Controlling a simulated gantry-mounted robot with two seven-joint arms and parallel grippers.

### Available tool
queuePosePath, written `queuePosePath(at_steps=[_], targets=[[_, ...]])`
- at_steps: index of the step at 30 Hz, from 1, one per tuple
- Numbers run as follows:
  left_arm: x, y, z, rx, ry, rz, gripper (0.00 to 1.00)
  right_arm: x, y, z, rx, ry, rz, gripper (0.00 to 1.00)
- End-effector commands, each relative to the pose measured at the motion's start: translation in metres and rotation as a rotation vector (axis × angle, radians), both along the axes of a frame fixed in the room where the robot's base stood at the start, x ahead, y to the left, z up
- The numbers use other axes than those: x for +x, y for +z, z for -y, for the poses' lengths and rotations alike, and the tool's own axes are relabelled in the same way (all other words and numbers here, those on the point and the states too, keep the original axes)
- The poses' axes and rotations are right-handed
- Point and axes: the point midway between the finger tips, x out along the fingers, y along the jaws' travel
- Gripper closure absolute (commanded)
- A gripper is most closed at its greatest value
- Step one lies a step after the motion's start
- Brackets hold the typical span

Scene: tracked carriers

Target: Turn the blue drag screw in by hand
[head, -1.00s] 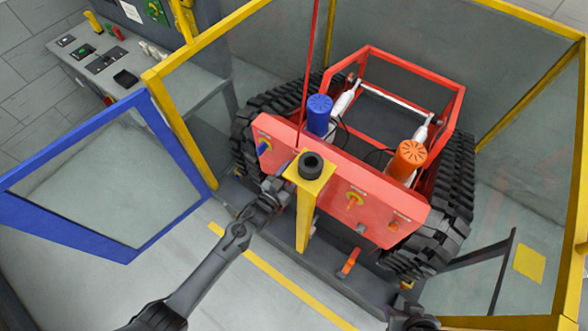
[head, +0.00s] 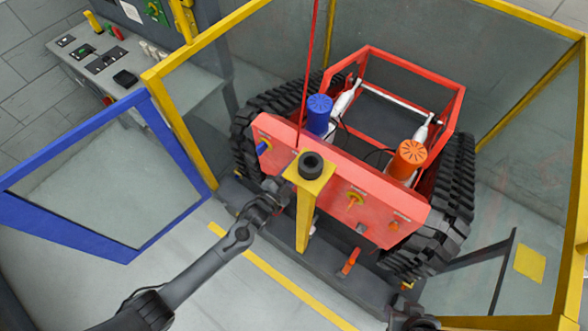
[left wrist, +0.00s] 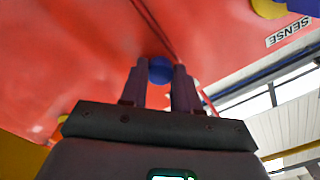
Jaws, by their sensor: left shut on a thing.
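The blue drag screw (left wrist: 160,69) shows as a round blue head under the red front panel (left wrist: 90,50) in the left wrist view. My left gripper (left wrist: 160,80) has one finger on each side of it and is shut on it. In the head view my left gripper (head: 279,190) is at the lower edge of the red panel, just left of the yellow post (head: 307,217). The screw itself is hidden there by the gripper and post. Of my right arm only a dark part shows at the bottom edge; its fingers are not seen.
The red tracked carrier (head: 335,180) stands between yellow-framed clear guards. The yellow post with a black knob (head: 311,165) is close beside my left gripper. A blue-framed gate (head: 150,170) is at the left.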

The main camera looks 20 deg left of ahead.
Motion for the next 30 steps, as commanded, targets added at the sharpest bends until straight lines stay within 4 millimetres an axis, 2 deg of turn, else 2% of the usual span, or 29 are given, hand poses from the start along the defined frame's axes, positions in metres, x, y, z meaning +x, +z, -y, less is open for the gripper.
queuePosePath(at_steps=[10,13,23,24,30], targets=[[0.0001,0.0003,-0.0001,0.019,0.001,0.007,0.91,0.0,0.0001,0.0001,0.0,0.001,0.0,0.57],[0.0002,0.0004,-0.0001,0.08,-0.001,0.026,0.91,0.0,0.0004,-0.0002,0.001,-0.001,0.0,0.57],[0.0006,0.0015,-0.0004,0.619,-0.001,0.194,0.91,0.0001,0.0045,-0.0018,0.008,-0.005,0.0,0.57],[0.0001,0.0007,-0.0001,0.654,-0.002,0.204,0.68,0.0001,0.0045,-0.0019,0.008,-0.006,0.0,0.57],[0.0,0.0002,-0.0001,0.641,0.001,0.2,0.4,0.0002,0.0039,-0.0021,0.009,-0.005,0.0,0.57]])
